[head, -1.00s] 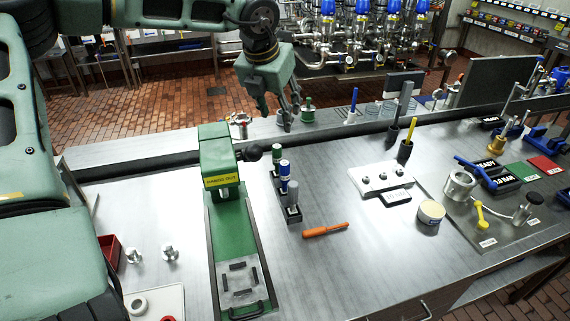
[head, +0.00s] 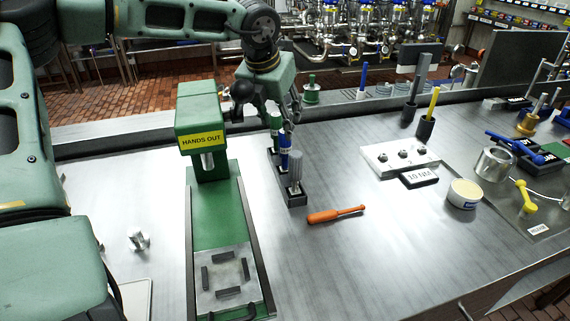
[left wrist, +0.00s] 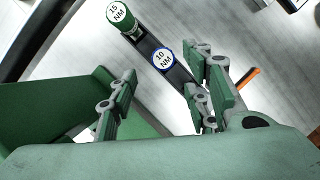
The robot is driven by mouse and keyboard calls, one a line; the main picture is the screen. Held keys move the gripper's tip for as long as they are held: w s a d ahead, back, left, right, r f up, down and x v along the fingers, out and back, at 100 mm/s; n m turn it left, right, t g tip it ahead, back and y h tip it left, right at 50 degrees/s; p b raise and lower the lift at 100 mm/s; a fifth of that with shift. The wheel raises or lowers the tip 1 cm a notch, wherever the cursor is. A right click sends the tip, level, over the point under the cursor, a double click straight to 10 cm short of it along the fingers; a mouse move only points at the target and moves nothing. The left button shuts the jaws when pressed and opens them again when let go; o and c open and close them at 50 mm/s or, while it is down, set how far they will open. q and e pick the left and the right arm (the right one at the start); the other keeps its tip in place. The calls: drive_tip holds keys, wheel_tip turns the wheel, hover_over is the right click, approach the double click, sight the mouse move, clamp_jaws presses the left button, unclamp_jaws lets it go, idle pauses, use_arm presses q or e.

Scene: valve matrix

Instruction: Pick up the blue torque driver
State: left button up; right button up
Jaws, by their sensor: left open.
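My left gripper (head: 281,117) is open and empty, just above and behind the blue driver in the head view. In the left wrist view the blue top shows ahead, between the two fingers (left wrist: 164,88). My right gripper is not in view.
A green press (head: 200,110) marked HANDS OUT stands close left of the rack. An orange-handled tool (head: 336,214) lies to the right. A white block (head: 398,157), a 10 NM sign (head: 419,177) and a round tin (head: 464,194) are farther right. The front middle table is clear.

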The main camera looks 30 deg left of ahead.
sight(284, 142)
use_arm(q)
drive_tip(key=shift+b+x, duration=0.3)
drive_tip(key=shift+x, duration=0.65)
drive_tip(key=x, duration=0.7)
drive_tip(key=shift+s+d+f, duration=0.15)
clamp_jaws()
